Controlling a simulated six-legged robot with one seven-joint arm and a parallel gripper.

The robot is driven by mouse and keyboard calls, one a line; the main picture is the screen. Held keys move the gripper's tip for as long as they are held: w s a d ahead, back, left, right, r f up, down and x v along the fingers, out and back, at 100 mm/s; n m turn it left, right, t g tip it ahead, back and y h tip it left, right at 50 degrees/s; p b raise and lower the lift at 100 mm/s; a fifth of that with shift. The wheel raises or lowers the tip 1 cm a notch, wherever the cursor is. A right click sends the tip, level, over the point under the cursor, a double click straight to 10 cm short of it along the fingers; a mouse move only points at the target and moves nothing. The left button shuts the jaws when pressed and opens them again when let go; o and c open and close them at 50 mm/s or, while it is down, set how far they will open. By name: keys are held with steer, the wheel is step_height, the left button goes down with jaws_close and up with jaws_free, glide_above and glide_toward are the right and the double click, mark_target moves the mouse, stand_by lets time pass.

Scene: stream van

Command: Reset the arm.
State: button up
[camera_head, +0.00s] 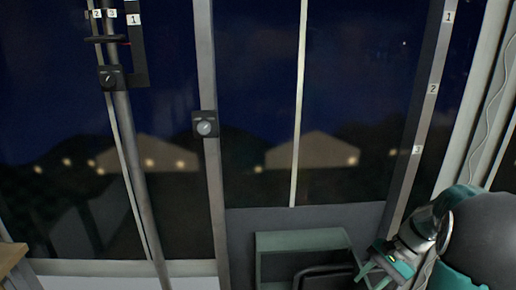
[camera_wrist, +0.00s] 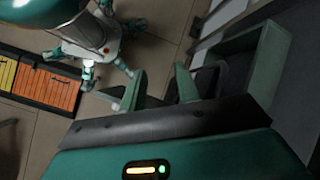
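My gripper (camera_head: 370,272) is at the lower right of the head view, on my teal and grey arm. In the wrist view, the two green fingers of my gripper (camera_wrist: 160,84) stand apart with nothing seen between them. A green open-fronted box (camera_head: 300,240) is to the left of the gripper in the head view, low against the wall. What looks like the same box (camera_wrist: 262,62) shows beyond the fingers at the right of the wrist view. The head view does not show whether the gripper touches it.
Dark windows fill the wall behind. A black knob box (camera_head: 206,124) sits on the middle post, and another (camera_head: 112,78) on the left pole. A strip marked 1, 2, 3 (camera_head: 425,120) runs at right. Orange and yellow slatted units (camera_wrist: 42,84) stand on the tiled floor.

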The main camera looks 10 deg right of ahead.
steer(key=s+a+r+n+t+h, duration=0.2)
steer(key=s+a+r+n, duration=0.3)
steer(key=a, duration=0.5)
steer(key=s+a+r+n+t+h, duration=0.3)
steer(key=s+a+r+n+h, duration=0.2)
steer(key=a, duration=0.5)
step_height(320, 180, up, 3)
steer(key=shift+s+a+r+n+t, duration=0.2)
steer(key=shift+a+n+t, duration=0.15)
steer(key=shift+n, duration=0.75)
steer(key=shift+w, duration=0.1)
